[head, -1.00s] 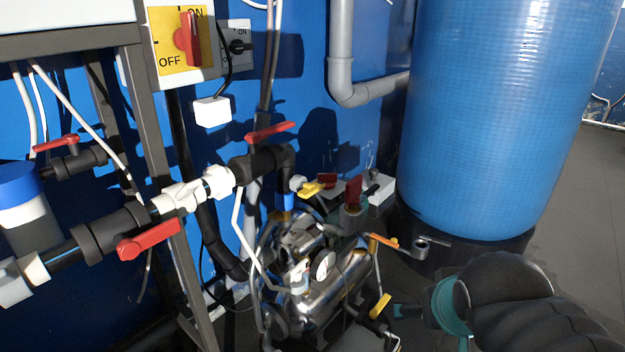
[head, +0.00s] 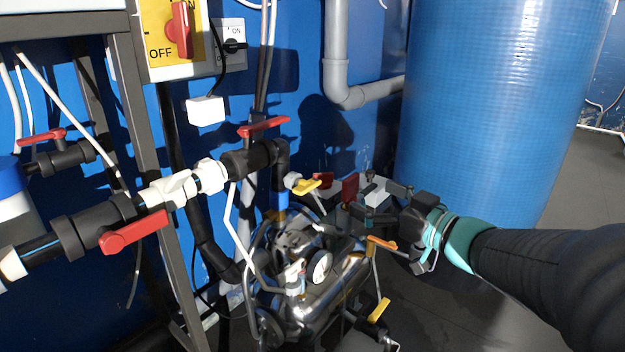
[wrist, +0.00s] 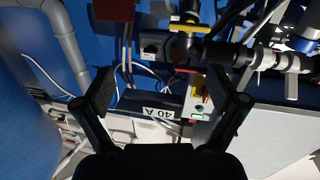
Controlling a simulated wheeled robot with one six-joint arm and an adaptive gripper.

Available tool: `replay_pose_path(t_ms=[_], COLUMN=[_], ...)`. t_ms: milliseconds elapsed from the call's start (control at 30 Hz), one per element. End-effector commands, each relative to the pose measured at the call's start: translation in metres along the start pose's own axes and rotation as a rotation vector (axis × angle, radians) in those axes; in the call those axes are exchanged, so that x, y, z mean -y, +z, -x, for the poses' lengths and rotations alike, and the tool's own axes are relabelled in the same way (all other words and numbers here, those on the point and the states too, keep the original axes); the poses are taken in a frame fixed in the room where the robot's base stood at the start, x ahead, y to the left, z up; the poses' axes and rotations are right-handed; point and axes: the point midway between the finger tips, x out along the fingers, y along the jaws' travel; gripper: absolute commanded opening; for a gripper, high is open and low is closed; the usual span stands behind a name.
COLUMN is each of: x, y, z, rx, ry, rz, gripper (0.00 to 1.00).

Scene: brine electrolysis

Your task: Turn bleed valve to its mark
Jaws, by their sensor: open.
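Several valve handles are in the head view, and I cannot tell which is the bleed valve. A yellow handle (head: 307,187) is at the pipe end above the metal compressor tank (head: 325,290). An orange handle (head: 381,243) is at the tank's right, and another yellow handle (head: 379,310) is lower down. A dark red block-like handle (head: 350,187) stands behind. My gripper (head: 366,202) is open, its fingers pointing left near the dark red handle, above the orange one. In the wrist view my open fingers (wrist: 165,100) have nothing visibly held between them.
A large blue tank (head: 490,110) stands right of my gripper. Pipes with a red lever (head: 133,232) and another red lever (head: 264,127) run along the left. A yellow switch panel (head: 160,45) is on the wall.

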Motion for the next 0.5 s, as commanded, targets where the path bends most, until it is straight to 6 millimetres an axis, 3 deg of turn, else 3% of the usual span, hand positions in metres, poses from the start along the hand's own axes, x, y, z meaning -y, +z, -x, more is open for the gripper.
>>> replay_pose_path(t_ms=[267, 500], x=[0.024, 0.030], y=[0.010, 0.009], z=[0.003, -0.022], rx=[-0.019, -0.020], ry=[-0.174, -0.180], rz=[-0.068, -0.068], gripper=[0.96, 0.96])
